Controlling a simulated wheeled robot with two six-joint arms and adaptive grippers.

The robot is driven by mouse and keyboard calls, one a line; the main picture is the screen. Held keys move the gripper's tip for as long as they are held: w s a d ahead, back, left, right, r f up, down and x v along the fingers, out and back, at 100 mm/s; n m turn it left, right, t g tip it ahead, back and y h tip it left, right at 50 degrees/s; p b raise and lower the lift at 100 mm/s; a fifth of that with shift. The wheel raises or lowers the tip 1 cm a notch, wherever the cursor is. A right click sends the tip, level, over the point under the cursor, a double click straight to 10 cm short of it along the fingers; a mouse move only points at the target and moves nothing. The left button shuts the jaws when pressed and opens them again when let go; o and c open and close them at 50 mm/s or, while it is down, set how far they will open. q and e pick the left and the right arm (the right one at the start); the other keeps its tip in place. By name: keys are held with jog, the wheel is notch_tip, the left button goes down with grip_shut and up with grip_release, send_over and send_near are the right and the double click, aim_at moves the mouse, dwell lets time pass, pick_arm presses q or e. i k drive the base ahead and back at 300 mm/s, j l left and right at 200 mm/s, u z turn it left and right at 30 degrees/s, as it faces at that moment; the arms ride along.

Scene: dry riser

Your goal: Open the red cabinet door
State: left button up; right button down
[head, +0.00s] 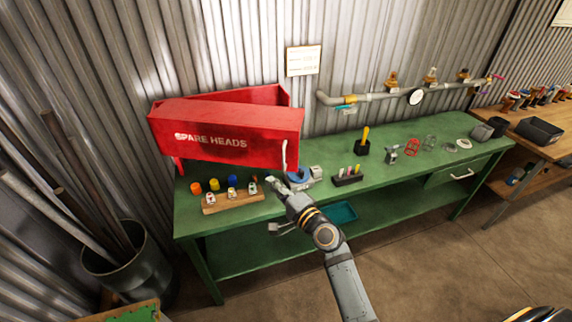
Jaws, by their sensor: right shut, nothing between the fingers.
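The red cabinet (228,113) marked "SPARE HEADS" stands at the back left of the green bench, against the corrugated wall. Its lettered red door (230,150) faces me, with a pale upright handle (284,156) near its right end. My right gripper (271,182) is shut and empty. In the picture it is just below and left of the handle, apart from it, over the bench. My left gripper is not in view.
The green bench (410,140) holds a wooden block with sprinkler heads (233,201), coloured caps, a blue vise-like tool (299,176) and a dark tool rack (347,180). A pipe (365,97) runs along the wall. A bin of rods (130,270) stands left.

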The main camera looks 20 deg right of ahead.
aim_at(265, 137)
jog(key=k+l, duration=0.25)
jog(key=i+l+u, duration=0.15)
jog(key=l+u, duration=0.15)
jog(key=l, duration=0.3)
jog(key=l+u, duration=0.3)
jog(key=l, duration=0.35)
jog(key=i, duration=0.1)
